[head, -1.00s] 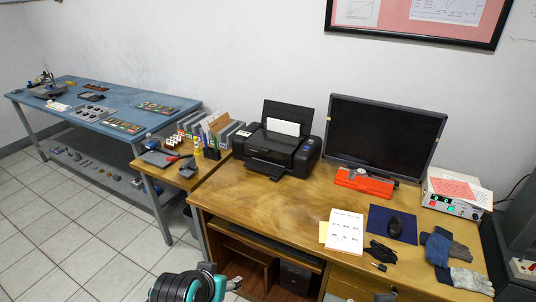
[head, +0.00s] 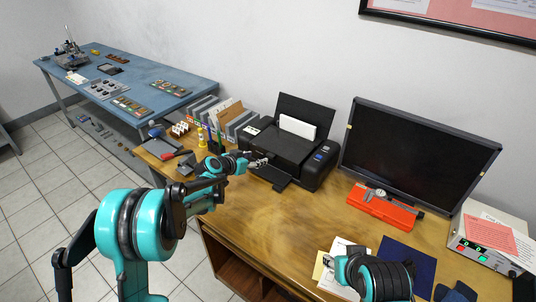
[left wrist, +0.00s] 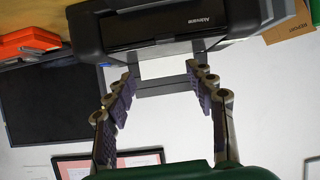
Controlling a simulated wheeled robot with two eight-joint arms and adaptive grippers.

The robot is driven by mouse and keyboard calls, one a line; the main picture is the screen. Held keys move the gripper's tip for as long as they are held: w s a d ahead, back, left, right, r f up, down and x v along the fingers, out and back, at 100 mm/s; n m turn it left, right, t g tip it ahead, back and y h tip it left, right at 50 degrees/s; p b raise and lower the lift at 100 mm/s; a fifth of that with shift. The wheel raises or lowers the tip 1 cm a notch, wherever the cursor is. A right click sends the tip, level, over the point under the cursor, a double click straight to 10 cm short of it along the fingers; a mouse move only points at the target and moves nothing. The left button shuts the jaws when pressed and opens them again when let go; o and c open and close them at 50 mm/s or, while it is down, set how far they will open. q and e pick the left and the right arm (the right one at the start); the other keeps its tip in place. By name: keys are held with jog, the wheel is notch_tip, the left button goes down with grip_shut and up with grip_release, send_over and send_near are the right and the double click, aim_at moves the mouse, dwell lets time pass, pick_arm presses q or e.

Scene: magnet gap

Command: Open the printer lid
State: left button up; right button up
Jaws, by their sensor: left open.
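The black printer (head: 322,160) stands on the wooden desk, its rear paper support (head: 308,109) raised with white paper (head: 297,126) in it. Its flat top lid (head: 284,145) looks shut. Its front tray (head: 265,175) sticks out. My left gripper (head: 262,160) is at the printer's front left, and I cannot tell whether it touches it. In the left wrist view, which looks upside down, the left gripper (left wrist: 164,88) is open and empty, fingers spread towards the printer (left wrist: 170,32).
A monitor (head: 415,155) stands right of the printer, with a red case (head: 382,207) before it. The desk front before the printer is clear.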

pick_arm(q)
send_near(271, 155)
jog(key=f, duration=0.1)
jog(key=shift+m+h, duration=0.3)
jog(key=b+x, duration=0.1)
jog(key=x, duration=0.5)
jog(key=shift+w+b, duration=0.35)
jog(key=shift+w, duration=0.1)
jog(key=shift+w+d+f, duration=0.2)
jog(key=shift+w+d, duration=0.1)
jog(key=shift+w, duration=0.2)
grip_shut()
